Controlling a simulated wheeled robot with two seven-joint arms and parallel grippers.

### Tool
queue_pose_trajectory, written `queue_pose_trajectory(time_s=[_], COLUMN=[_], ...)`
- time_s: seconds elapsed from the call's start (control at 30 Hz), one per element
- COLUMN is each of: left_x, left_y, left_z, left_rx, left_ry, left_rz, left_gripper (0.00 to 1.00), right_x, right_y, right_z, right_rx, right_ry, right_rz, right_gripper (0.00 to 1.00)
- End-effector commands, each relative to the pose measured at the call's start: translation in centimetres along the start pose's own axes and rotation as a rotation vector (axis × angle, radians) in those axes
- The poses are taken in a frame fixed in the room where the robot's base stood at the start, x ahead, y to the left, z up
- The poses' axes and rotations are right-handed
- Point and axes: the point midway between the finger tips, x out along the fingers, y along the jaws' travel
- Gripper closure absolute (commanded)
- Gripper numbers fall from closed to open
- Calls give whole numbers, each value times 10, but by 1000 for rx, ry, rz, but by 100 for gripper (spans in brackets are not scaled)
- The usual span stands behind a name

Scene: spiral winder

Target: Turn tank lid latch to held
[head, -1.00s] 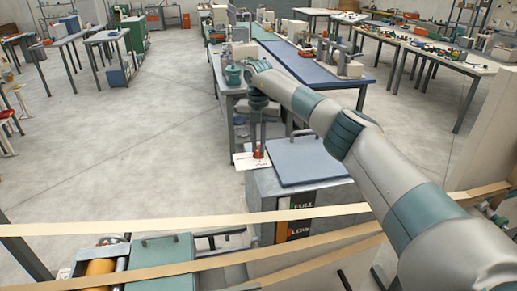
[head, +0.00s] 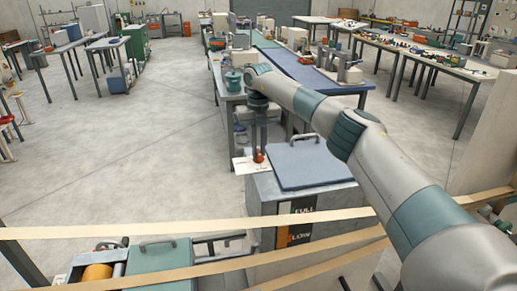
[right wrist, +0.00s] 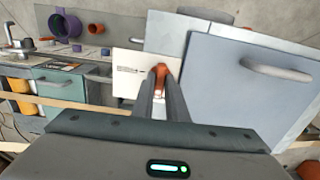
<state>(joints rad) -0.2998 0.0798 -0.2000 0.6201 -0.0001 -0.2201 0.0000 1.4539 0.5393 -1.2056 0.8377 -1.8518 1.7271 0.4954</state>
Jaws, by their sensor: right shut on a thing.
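The tank (head: 265,205) is a grey box with a blue-grey lid (head: 312,165) and a bar handle on top. The small orange-red latch (head: 259,158) is at the lid's left side, next to a white plate (head: 243,166) with dark print. My right gripper (head: 259,146) points down from above with its fingers shut on the latch. In the right wrist view the latch (right wrist: 161,70) shows between the fingertips, and the lid (right wrist: 235,85) lies to the right. The fingers hide much of the latch, and I cannot read its exact setting. My left gripper is not in view.
Tan bands (head: 150,228) cross in front of the tank. A green-lidded box (head: 160,258) with an orange roller stands at the lower left. A workbench (head: 228,95) with a teal pot stands behind the gripper.

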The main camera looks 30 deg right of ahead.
Motion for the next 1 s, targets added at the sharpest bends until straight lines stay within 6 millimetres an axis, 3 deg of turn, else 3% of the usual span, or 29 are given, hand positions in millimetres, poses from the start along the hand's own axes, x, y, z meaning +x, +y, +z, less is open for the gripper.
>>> queue_pose_trajectory(time_s=[0.13,0.17,0.23,0.67,0.87,1.0], left_x=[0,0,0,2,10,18], left_y=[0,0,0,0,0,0], left_z=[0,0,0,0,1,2], left_rx=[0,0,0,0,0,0], left_ry=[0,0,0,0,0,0], left_rz=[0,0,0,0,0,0], left_gripper=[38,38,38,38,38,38], right_x=[-3,-3,-3,-4,-21,-42], right_y=[0,0,0,0,0,0], right_z=[1,1,1,0,1,1], right_rx=[0,0,0,1,1,2], right_ry=[-6,-6,-5,-2,-4,-5], right_rz=[1,1,1,0,1,1], right_gripper=[100,83,69,69,69,69])
